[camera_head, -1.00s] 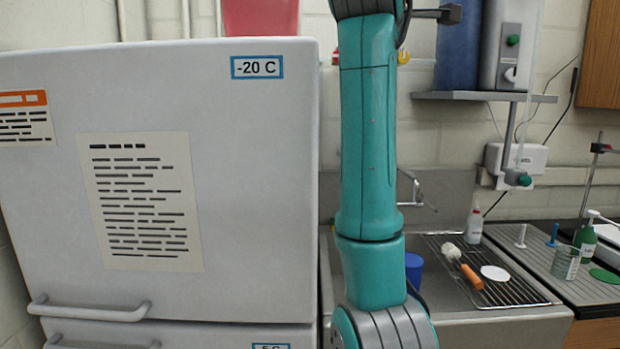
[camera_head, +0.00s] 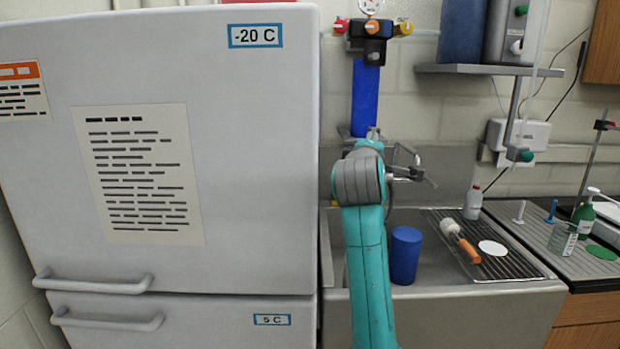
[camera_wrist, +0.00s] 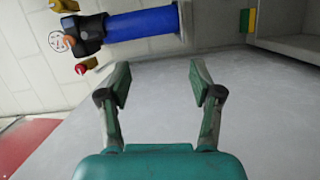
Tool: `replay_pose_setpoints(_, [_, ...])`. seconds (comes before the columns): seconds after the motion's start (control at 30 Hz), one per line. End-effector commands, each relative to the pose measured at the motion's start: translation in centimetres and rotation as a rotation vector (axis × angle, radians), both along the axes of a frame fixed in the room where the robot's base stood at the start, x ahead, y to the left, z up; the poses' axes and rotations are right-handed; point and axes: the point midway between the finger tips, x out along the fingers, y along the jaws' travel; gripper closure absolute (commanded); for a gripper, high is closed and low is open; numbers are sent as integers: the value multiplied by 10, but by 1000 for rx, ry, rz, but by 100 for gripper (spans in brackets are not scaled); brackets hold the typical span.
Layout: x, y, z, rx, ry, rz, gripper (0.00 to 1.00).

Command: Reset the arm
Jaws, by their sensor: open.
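My teal arm (camera_head: 368,270) rises in front of the sink in the head view, with a grey joint at its top near the tap. My gripper (camera_wrist: 160,75) shows in the wrist view with its two green-lined fingers spread wide and nothing between them. A broad pale grey surface lies behind the fingers; I cannot tell how far off it is. I cannot make out the fingers clearly in the head view.
A large white fridge-freezer (camera_head: 250,150) fills the left. A blue cylinder (camera_head: 365,98) with a regulator stands behind my arm. A blue cup (camera_head: 405,255), an orange-handled brush (camera_head: 460,243) and a white bottle (camera_head: 473,202) stand or lie around the sink. A shelf (camera_head: 490,70) juts out above.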

Motion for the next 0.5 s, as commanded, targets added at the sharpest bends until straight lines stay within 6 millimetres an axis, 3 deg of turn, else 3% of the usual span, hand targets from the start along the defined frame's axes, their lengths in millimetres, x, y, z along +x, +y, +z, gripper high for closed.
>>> replay_pose_setpoints(0.03, [-1,-1,-29,13,6,9,35])
replay_pose_setpoints(0.1, [-3,-1,-62,36,7,24,35])
replay_pose_setpoints(0.27, [-16,-3,-134,92,8,56,35])
replay_pose_setpoints(0.5, [-50,-8,-235,190,14,99,35])
